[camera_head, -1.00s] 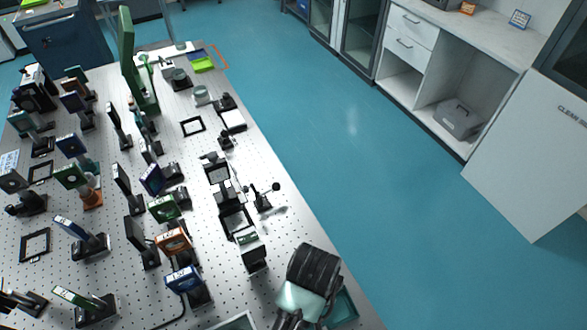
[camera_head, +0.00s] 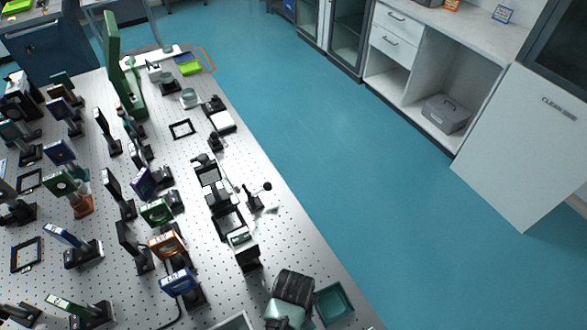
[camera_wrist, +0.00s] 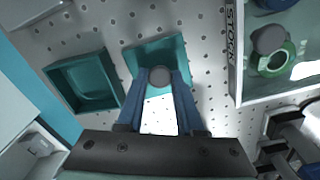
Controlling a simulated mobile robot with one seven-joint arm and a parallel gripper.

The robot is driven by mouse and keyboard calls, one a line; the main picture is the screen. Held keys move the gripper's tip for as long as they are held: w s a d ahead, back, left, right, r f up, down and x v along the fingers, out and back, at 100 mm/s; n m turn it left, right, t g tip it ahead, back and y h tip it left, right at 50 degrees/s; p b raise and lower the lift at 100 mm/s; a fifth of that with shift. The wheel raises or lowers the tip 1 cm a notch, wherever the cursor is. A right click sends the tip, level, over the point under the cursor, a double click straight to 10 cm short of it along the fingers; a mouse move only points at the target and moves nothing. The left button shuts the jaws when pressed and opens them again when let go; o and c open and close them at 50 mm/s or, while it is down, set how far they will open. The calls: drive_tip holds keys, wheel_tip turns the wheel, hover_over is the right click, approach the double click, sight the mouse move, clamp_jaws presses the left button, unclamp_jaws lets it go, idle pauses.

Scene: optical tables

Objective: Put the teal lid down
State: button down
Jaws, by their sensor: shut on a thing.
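The teal lid (camera_wrist: 176,47) is a flat square plate with a round grey knob (camera_wrist: 160,76) in the wrist view. My gripper (camera_wrist: 160,82) has its two blue fingers shut on the knob. I cannot tell whether the lid touches the table or hangs just above it. An open, empty teal box (camera_wrist: 85,86) lies beside the lid, to its left. In the head view the box (camera_head: 335,303) sits near the table's right edge, and my arm end (camera_head: 288,300) is just left of it. The lid is hidden there.
A tray marked STOCK (camera_wrist: 236,45) with a green ring-shaped part (camera_wrist: 272,58) stands close to the right of the lid. Several optical mounts crowd the perforated table (camera_head: 290,235). A bare strip runs along its right edge.

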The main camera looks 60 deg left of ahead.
drive_tip(key=shift+f, duration=0.15)
drive_tip(key=c, duration=0.5)
unclamp_jaws()
drive_tip(key=shift+c, duration=0.2)
drive_tip(key=shift+r, duration=0.2)
wheel_tip(320, 180, up, 12)
